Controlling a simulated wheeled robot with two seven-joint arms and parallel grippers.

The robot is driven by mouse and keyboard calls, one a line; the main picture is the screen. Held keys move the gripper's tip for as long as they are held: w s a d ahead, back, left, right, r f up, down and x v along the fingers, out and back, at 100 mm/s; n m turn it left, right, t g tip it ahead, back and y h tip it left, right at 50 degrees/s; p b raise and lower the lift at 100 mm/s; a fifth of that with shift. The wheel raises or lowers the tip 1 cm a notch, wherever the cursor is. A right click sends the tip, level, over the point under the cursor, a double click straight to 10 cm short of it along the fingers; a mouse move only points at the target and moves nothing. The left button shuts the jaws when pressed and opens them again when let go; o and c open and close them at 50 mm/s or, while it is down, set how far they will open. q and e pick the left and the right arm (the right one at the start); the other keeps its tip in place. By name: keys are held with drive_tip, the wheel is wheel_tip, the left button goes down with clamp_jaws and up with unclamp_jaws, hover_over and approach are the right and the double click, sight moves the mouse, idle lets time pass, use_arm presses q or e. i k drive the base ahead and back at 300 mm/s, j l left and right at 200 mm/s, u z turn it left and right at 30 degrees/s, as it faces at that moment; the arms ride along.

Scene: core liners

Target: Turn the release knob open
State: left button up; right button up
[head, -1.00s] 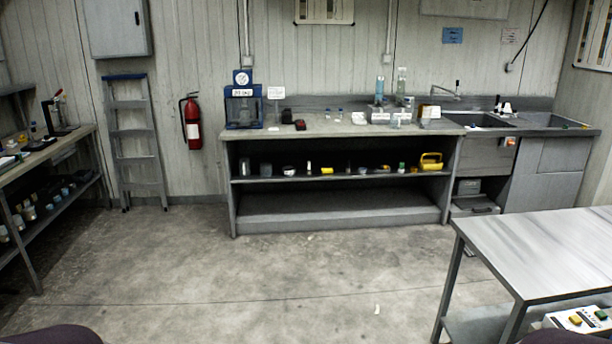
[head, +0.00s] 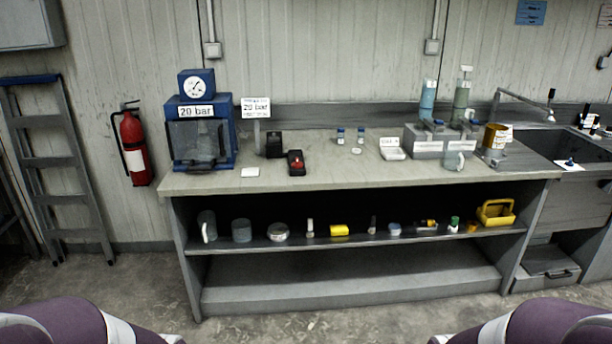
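A black device with a red top part (head: 296,162) sits near the front edge of the bench top, right of the blue press-like machine (head: 201,131). The red part may be the release knob; it is too small to tell. The blue machine has a clear front, a round gauge (head: 196,88) on top and a "20 bar" label. A plain black block (head: 274,144) stands just behind the red-topped device. Neither of my grippers is in view; only purple and white parts of my arms show at the bottom corners.
The bench (head: 350,180) has a lower shelf with several cups, jars and a yellow carrier (head: 495,212). A ladder (head: 55,170) and fire extinguisher (head: 133,148) are at left. A sink is at right.

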sight(297, 164)
drive_tip(key=i+l+u, duration=0.15)
drive_tip(key=i, duration=0.7)
drive_tip(key=i+j+z, duration=0.25)
drive_tip(key=i, duration=0.3)
drive_tip(key=i+j+z, duration=0.1)
drive_tip(key=i+z, duration=0.15)
drive_tip(key=i, duration=0.25)
